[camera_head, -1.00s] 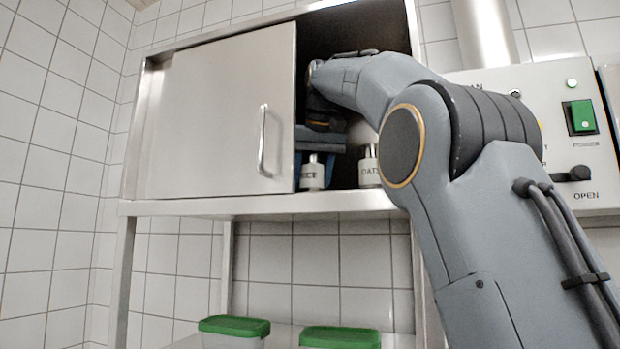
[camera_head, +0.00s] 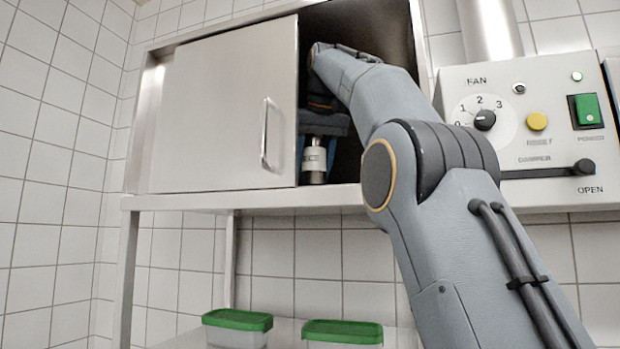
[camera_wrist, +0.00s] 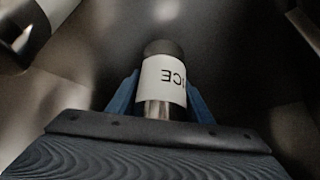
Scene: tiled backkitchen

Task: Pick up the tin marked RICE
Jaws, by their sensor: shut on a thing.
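The tin marked RICE (camera_head: 313,166) is in the open right part of the steel cabinet, and its label is partly covered. In the head view my gripper (camera_head: 316,150) is partly hidden by my arm. I cannot tell whether the tin touches the cabinet floor.
Another tin (camera_wrist: 35,25) lies at the wrist view's top left. The sliding door (camera_head: 215,115) with its handle closes the cabinet's left part. A control panel (camera_head: 540,130) is at the right. Green-lidded tubs (camera_head: 237,320) stand on the lower shelf.

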